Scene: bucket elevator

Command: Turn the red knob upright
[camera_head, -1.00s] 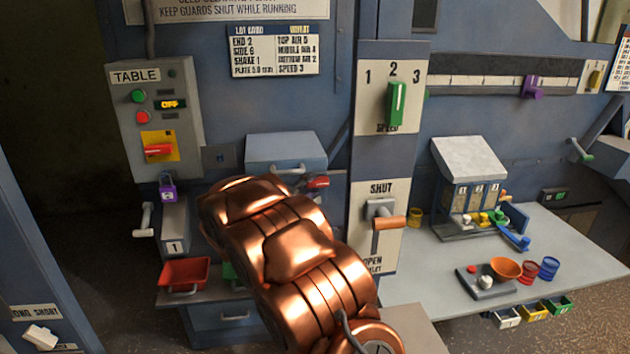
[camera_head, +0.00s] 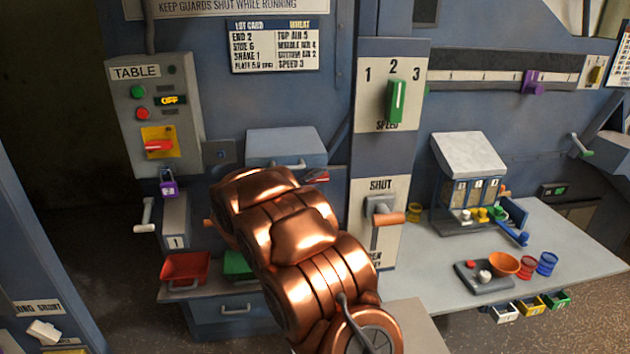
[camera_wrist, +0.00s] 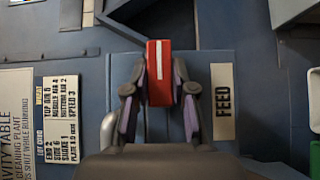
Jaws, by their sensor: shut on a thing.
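The red knob (camera_wrist: 159,72), a bar with a white line, sits between the two fingers of my gripper (camera_wrist: 160,92) in the wrist view. My gripper is shut on it. The wrist view is turned sideways against the panel lettering; by that lettering, the knob's white line lies level, not upright. The FEED label (camera_wrist: 222,102) is beside it in that view. In the head view only a small part of the red knob (camera_head: 322,177) shows past my copper arm, and my gripper's fingers are hidden there.
The TABLE box (camera_head: 158,105) at left bears another red switch (camera_head: 158,146) on a yellow plate. The speed panel with a green knob (camera_head: 396,101) and the SHUT lever (camera_head: 384,214) stand just right of my arm. A red bin (camera_head: 185,268) lies below left.

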